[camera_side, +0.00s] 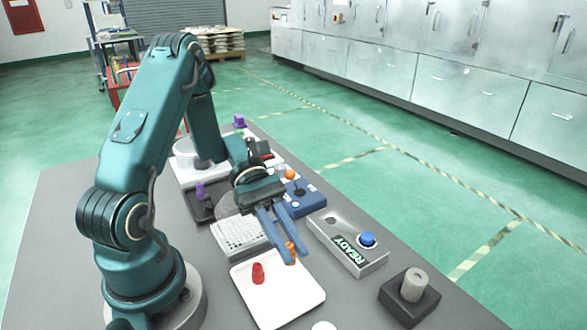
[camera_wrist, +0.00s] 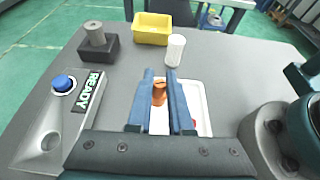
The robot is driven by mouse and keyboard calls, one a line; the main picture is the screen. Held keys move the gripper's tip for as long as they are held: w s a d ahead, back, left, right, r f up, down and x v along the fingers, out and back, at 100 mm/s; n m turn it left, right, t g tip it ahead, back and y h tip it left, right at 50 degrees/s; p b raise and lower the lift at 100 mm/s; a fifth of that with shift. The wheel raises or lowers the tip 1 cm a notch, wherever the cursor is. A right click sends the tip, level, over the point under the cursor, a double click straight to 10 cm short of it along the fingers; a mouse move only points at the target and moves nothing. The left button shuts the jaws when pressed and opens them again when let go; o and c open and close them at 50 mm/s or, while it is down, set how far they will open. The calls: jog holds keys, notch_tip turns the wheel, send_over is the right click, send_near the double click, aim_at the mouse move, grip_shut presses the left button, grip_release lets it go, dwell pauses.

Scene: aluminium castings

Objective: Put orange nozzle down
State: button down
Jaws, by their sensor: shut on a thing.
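The orange nozzle (camera_side: 290,250) is held between the blue fingers of my gripper (camera_side: 284,254), over the right part of a white tray (camera_side: 306,310). In the wrist view the orange nozzle (camera_wrist: 159,92) shows between the fingertips (camera_wrist: 161,82), with the white tray (camera_wrist: 204,108) beneath and to the right. I cannot tell whether the nozzle's lower end touches the tray. A red nozzle (camera_side: 258,273) stands upright in the left part of the same tray. In the wrist view it is mostly hidden behind my right finger.
A grey READY box (camera_side: 374,257) with a blue button stands right of the tray. A black block (camera_side: 409,297) holds a grey cylinder. A white cylinder (camera_wrist: 175,50) and yellow bin (camera_wrist: 153,27) stand beyond the tray. A white grid plate (camera_side: 236,237) lies behind it.

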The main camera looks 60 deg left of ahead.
jog(key=shift+d+f, duration=0.25)
jog(key=shift+f, duration=1.95)
jog(key=c, duration=0.8)
grip_release()
jog(key=shift+f, duration=0.1)
jog(key=shift+c, duration=0.2)
